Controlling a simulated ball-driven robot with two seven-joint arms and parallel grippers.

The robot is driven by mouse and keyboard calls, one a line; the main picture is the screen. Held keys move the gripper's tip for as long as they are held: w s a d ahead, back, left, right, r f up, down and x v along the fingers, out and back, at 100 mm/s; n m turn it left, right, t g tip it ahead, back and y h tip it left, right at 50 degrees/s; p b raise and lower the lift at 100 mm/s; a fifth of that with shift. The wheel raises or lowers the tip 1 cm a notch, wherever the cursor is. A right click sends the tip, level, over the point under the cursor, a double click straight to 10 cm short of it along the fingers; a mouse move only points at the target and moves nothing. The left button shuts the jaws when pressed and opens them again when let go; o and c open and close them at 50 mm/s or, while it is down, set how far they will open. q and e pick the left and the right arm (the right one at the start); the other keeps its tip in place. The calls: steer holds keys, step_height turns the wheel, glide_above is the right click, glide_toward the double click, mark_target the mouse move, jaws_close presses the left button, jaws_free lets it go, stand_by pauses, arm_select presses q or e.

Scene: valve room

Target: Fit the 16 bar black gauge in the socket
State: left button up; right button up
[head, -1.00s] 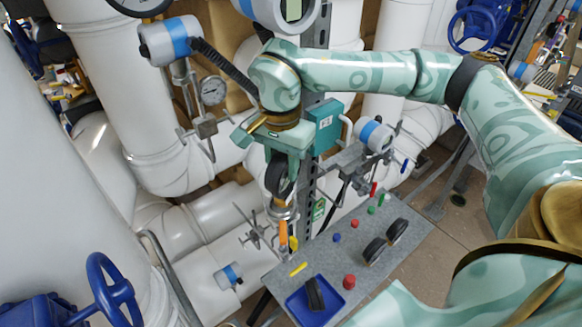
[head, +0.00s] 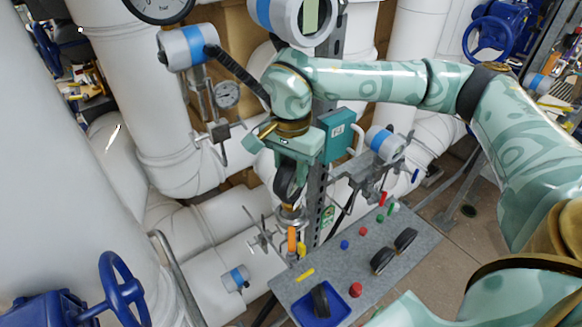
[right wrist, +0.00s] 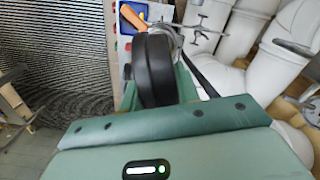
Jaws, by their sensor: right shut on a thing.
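My right gripper (head: 288,170) is shut on a black gauge (head: 287,184), which it holds with its face turned sideways. The gauge's thick black rim fills the middle of the right wrist view (right wrist: 153,70). Its dial is not visible, so I cannot read its range. Directly below the gauge is a metal socket (head: 292,216) on the pipe stand, with an orange-handled valve (head: 292,240) under it. The gauge's lower end is at or just above the socket; I cannot tell whether they touch. My left gripper is out of view.
A grey bench (head: 345,275) holds two black gauges (head: 383,260) (head: 405,239), coloured caps and a blue tray (head: 300,311) with another black item (head: 320,299). A teal box (head: 336,132) and a grey upright post stand close to the gripper. White pipes crowd the left.

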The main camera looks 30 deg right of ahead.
steer(key=shift+f, duration=0.4)
stand_by(0.3)
stand_by(0.5)
steer(key=shift+f, duration=0.2)
stand_by(0.4)
steer(key=shift+f, duration=0.3)
steer(key=shift+f, duration=0.1)
stand_by(0.4)
steer(key=shift+f, duration=0.35)
steer(key=o, duration=0.9)
